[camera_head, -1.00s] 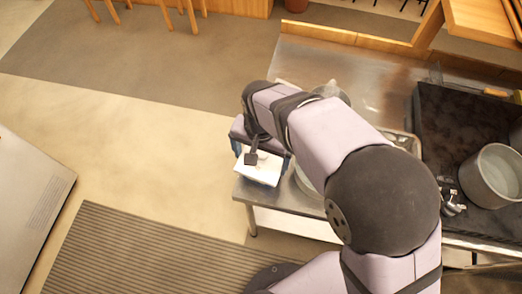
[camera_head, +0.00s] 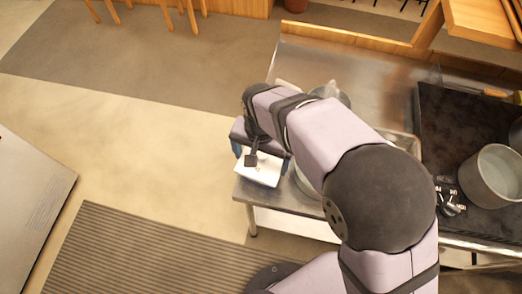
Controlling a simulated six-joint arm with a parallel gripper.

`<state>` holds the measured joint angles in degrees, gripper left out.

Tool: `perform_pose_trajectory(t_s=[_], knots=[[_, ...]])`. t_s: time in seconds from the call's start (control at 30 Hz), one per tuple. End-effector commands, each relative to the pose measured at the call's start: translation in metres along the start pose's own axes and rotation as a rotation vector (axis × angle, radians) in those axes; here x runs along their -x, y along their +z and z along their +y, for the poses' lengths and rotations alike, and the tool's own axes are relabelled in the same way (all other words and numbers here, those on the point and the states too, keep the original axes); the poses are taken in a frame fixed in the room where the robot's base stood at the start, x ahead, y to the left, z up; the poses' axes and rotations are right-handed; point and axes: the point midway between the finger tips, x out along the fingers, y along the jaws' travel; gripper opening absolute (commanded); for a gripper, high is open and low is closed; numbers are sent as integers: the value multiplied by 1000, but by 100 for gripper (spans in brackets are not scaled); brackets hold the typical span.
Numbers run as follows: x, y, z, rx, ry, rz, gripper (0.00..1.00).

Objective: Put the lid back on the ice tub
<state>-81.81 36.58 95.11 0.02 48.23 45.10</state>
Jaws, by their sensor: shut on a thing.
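A white, flat, roughly square lid (camera_head: 259,172) shows below my wrist, at the left front corner of the steel counter. My gripper (camera_head: 252,160) is over it and is shut on it; a small dark part shows above the white surface, and the fingertips are mostly hidden. Blue edges show on both sides of the wrist, and I cannot tell whether they belong to the ice tub or to my gripper. The tub is not clearly visible. I cannot tell whether the lid touches anything beneath it.
The steel counter (camera_head: 365,75) runs behind and to the right of my arm. A metal pot (camera_head: 492,176) stands on the dark surface at the right. Round containers on the counter are partly hidden by my arm. Floor lies open to the left, with a ribbed mat (camera_head: 150,255) in front.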

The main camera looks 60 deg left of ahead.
Motion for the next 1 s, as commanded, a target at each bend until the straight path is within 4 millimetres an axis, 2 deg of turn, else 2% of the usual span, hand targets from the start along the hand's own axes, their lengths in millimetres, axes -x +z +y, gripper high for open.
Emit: perform_pose_trajectory(t_s=[0.33, 0.37, 0.4, 1.0], knots=[[0, 0, 0, 0, 0, 0, 72], [0, 0, 0, 0, 0, 0, 96], [0, 0, 0, 0, 0, 0, 100], [-1, 0, 0, 0, 0, 0, 100]])
